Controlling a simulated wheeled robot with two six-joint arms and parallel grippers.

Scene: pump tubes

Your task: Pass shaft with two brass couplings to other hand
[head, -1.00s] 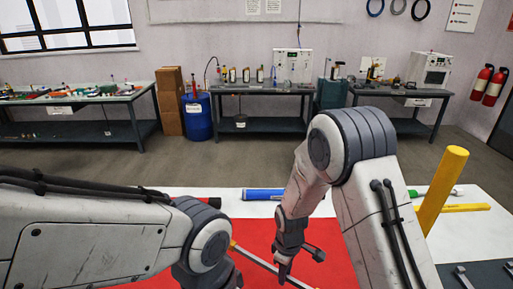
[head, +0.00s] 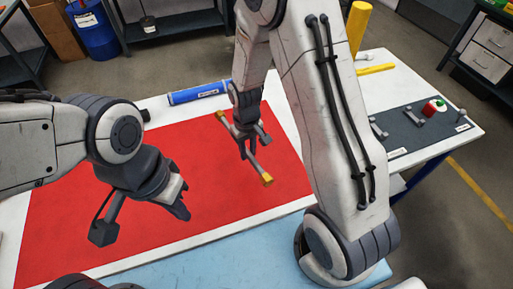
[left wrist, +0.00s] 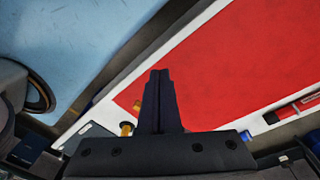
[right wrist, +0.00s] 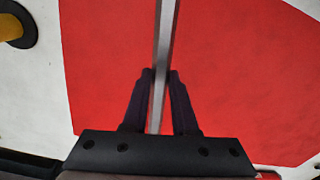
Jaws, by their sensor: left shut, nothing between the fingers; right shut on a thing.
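The shaft (head: 259,168) is a thin grey rod with a brass coupling at each end, one at the upper left (head: 220,114) and one at the lower right (head: 267,180). My right gripper (head: 247,150) is shut on the shaft between the couplings, over the red mat. In the right wrist view the shaft (right wrist: 164,45) runs up between the fingers (right wrist: 157,76), its couplings out of sight. My left gripper (head: 183,212) is shut and empty, to the left of and nearer than the shaft. Its fingers (left wrist: 159,74) are together in the left wrist view.
The red mat (head: 75,180) covers much of the white table. Behind it lies a blue cylinder (head: 198,93). A yellow post (head: 356,30) and yellow bar (head: 376,69) stand behind right. A dark mat (head: 400,145) at right bears metal pieces and a red item (head: 432,107).

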